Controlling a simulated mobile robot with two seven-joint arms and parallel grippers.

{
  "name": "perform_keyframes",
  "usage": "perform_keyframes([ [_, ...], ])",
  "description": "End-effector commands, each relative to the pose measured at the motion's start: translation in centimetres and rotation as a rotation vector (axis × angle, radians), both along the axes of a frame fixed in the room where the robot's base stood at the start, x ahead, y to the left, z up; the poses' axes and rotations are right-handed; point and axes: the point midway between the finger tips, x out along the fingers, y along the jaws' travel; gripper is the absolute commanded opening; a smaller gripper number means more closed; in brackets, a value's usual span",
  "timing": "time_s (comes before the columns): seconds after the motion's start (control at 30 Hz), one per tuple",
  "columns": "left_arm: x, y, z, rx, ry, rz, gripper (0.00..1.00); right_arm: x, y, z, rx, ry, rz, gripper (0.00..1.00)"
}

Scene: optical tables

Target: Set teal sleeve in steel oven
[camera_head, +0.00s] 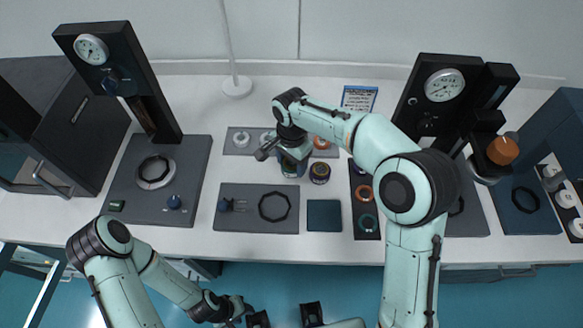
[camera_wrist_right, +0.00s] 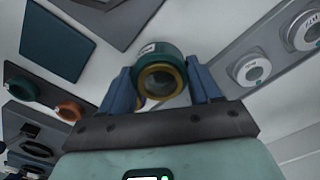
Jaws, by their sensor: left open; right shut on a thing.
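My right gripper (camera_head: 285,158) is over the middle of the table. In the right wrist view its two blue fingers (camera_wrist_right: 163,92) are shut on the teal sleeve (camera_wrist_right: 152,52), a short ring with a white label and a gold-coloured rim facing the camera. The sleeve shows partly under the gripper in the head view (camera_head: 290,168). A dark grey cabinet (camera_head: 85,140) with handles, seemingly the steel oven, stands at the left edge, partly cut off; I cannot tell clearly how its door stands. My left gripper (camera_head: 236,312) is open and empty, low in front of the table.
A dark press with a dial (camera_head: 110,70) stands between the cabinet and my right gripper. A second press (camera_head: 440,85) and a blue cabinet (camera_head: 550,140) are at the right. A dark purple-and-gold cylinder (camera_head: 320,173), a teal pad (camera_head: 324,215) and a ring rack (camera_head: 366,208) are nearby.

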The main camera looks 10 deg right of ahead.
Motion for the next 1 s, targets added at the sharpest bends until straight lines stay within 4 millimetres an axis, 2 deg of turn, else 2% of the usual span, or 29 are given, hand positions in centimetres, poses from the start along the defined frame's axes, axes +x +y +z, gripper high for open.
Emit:
perform_keyframes([
  [0.03,-0.1,0.0,-0.2,0.0,0.001,0.0,0.43,-0.1,0.0,-1.2,-0.001,0.004,0.001,0.26],
  [0.1,-0.1,0.0,-0.3,0.001,0.002,0.0,0.43,-0.1,0.0,-2.2,-0.001,0.003,0.001,0.26],
  [0.2,-0.2,0.0,-0.3,0.0,0.002,0.0,0.43,0.0,0.0,-3.1,0.0,0.001,0.0,0.26],
  [0.6,-0.3,0.0,-0.6,0.0,0.003,0.0,0.43,0.0,0.0,-3.5,0.0,0.0,0.0,0.26],
  [0.63,-0.3,0.0,-0.6,0.0,0.003,0.0,0.43,0.0,0.0,-3.6,-0.001,0.001,0.0,0.66],
  [0.7,-0.3,0.0,-0.5,0.0,0.003,0.0,0.43,0.0,0.0,-3.5,-0.001,0.001,0.0,0.88],
  [1.0,-0.2,0.0,-0.4,0.0,0.002,0.0,0.43,0.0,0.0,-3.4,0.0,0.0,0.0,0.88],
])
